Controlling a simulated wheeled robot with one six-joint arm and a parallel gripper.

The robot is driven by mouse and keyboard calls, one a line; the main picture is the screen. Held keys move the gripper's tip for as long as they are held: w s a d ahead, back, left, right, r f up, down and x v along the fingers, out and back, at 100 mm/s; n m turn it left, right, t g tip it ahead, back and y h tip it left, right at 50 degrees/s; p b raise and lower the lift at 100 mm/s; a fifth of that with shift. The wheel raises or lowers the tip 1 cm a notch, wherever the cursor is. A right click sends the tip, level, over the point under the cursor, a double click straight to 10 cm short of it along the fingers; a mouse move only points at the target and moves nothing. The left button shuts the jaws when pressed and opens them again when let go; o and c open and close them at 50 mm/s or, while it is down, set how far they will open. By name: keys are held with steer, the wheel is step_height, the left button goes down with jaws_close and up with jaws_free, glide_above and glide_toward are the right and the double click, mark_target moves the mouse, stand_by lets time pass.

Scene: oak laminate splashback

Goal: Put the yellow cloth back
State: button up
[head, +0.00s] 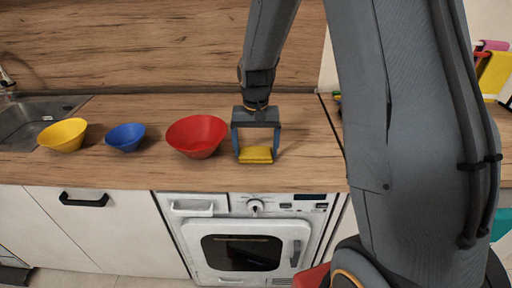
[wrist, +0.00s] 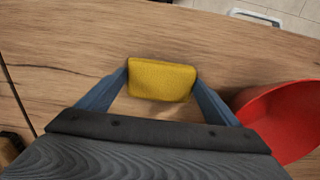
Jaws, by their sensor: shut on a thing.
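The yellow cloth (head: 256,155) is a small folded pad between the blue fingers of my gripper (head: 255,150), over the wooden worktop to the right of the red bowl. My gripper is shut on it. In the wrist view the cloth (wrist: 161,80) spans the gap between both fingertips (wrist: 161,84). A shadow shows on the wood just below it; I cannot tell whether the cloth touches the worktop.
A red bowl (head: 197,136) stands close to the left of my gripper. A blue bowl (head: 125,137), a yellow bowl (head: 62,135) and the sink (head: 25,122) lie further left. Coloured cloths hang at the far right, including a yellow one (head: 494,73). The worktop's front edge is near.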

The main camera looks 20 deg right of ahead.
mark_target(256, 153)
steer(key=shift+f, duration=0.15)
steer(key=o, duration=0.8)
steer(key=shift+o, duration=0.2)
step_height(256, 153, up, 12)
steer(key=b, duration=0.3)
steer(key=s+f+n, duration=0.1)
steer(key=s+f, duration=0.3)
steer(key=s, duration=0.4)
steer(key=s+f+n+t, duration=0.1)
steer(key=s+f, duration=0.3)
steer(key=s, duration=0.5)
steer(key=shift+f+n, duration=0.3)
steer(key=shift+n, duration=0.5)
steer(key=shift+w, duration=0.1)
